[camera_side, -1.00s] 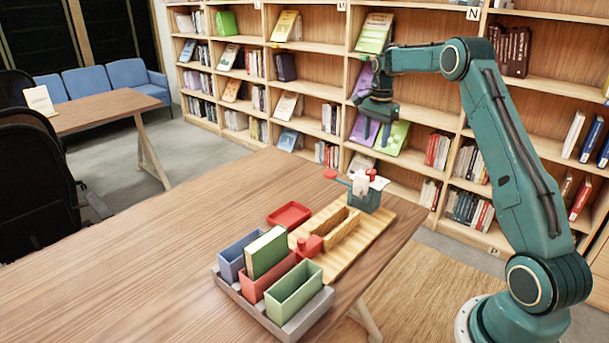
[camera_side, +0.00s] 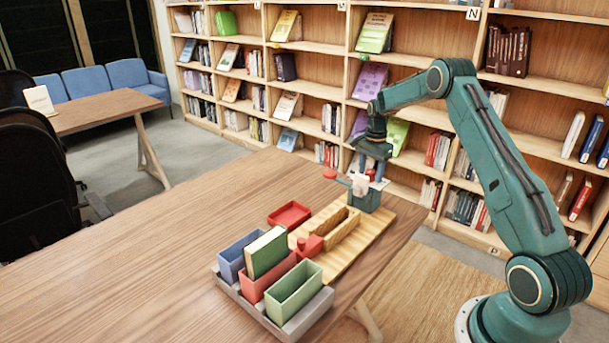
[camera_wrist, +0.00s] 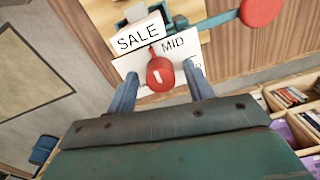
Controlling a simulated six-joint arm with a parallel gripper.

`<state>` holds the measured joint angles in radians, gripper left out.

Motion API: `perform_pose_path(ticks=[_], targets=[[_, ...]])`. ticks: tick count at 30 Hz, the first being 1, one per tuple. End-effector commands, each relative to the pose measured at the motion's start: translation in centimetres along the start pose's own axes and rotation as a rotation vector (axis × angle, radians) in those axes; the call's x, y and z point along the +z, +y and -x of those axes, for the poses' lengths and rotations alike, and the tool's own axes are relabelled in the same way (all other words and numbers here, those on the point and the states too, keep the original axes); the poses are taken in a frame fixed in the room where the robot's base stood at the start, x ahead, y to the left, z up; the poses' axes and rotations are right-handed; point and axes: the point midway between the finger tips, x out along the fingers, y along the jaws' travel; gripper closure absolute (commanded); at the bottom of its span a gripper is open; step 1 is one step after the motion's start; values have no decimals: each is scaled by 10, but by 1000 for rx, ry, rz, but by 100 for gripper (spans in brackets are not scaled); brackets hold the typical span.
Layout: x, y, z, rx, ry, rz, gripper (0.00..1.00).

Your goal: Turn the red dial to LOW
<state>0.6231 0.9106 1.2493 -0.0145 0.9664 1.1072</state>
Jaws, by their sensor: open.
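The red dial (camera_wrist: 160,74) is at the top middle of the wrist view, with a short white mark on it. Its narrow red pointer reaches up between a SALE card (camera_wrist: 138,38) and the word MID (camera_wrist: 180,43). Other lettering is partly hidden, and I see no readable LOW. In the side view the dial's teal box (camera_side: 371,199) stands at the far end of the wooden board, its top mostly covered by my gripper. My gripper (camera_wrist: 162,80) is open, with one finger on each side of the dial; contact cannot be told.
A teal lever with a red knob (camera_side: 330,174) sticks out left of the box. On the table are a wooden board (camera_side: 378,232), a red tray (camera_side: 289,215) and a grey rack (camera_side: 292,329) of coloured bins, one holding a green book (camera_side: 267,252). The table's left is clear.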

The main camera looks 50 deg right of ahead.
Motion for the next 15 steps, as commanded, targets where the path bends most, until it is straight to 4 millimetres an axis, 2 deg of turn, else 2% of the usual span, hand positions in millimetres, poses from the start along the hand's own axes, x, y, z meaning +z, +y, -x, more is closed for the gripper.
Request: perform_pose_path(ticks=[9, 15], targets=[[0, 0, -1, 0, 0, 0, 50], [0, 0, -1, 0, 0, 0, 89]])
